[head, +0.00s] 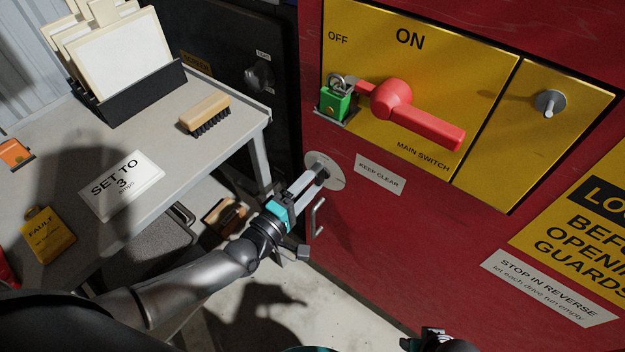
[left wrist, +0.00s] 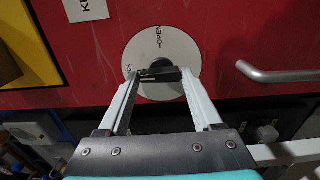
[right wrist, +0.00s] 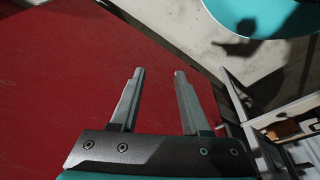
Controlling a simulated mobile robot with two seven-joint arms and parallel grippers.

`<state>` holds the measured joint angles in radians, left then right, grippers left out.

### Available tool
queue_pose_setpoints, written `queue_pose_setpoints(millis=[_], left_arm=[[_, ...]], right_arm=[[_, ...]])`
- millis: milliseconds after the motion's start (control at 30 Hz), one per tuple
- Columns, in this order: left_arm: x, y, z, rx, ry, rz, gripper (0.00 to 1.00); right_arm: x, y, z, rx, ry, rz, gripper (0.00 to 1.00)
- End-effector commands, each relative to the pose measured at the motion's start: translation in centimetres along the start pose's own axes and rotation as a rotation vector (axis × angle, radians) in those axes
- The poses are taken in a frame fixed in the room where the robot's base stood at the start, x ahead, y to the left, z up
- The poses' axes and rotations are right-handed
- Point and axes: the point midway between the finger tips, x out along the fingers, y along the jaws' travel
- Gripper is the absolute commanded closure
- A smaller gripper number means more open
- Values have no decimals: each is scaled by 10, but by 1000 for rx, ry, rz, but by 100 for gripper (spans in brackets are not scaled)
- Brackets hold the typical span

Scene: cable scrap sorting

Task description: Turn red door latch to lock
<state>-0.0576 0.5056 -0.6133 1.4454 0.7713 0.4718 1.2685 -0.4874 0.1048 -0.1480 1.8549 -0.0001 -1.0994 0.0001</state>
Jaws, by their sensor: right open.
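The door latch is a black bar-shaped handle (left wrist: 160,74) on a round white plate (left wrist: 182,48), set in the red cabinet door. The plate reads "OPEN" at its top and has partly hidden lettering at its left. The bar lies roughly crosswise in the left wrist view. In the head view the plate (head: 338,182) is partly behind my left gripper (head: 312,180). My left gripper (left wrist: 160,75) is open, its fingertips at either end of the bar; whether they touch it I cannot tell. My right gripper (right wrist: 159,73) is open and empty near the red panel.
A bent metal door handle (head: 316,218) sits just below the plate, and it also shows in the left wrist view (left wrist: 280,75). The red main switch lever (head: 420,110) with a green padlock (head: 335,104) is above. A grey table (head: 165,190) stands at the left.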

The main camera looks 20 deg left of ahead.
Motion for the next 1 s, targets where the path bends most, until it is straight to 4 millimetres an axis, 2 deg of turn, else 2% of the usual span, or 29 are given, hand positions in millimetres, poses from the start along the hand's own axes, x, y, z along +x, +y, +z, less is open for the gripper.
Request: queue_pose_setpoints(millis=[33, 200, 567, 733, 1000], left_arm=[[0, 0, 0, 0, 0, -1, 27], [0, 0, 0, 2, 0, 0, 8], [-6, 0, 0, 4, 0, -1, 7], [-31, 1, 0, 5, -1, -3, 7], [-92, 1, 0, 3, -1, -5, 7]], right_arm=[[0, 0, -1, 0, 2, 1, 54], [0, 1, -2, -1, 5, 2, 54], [-1, 1, -3, -1, 9, 2, 54], [11, 3, 9, -5, -20, 4, 54], [33, 4, 31, -8, -48, 6, 54]])
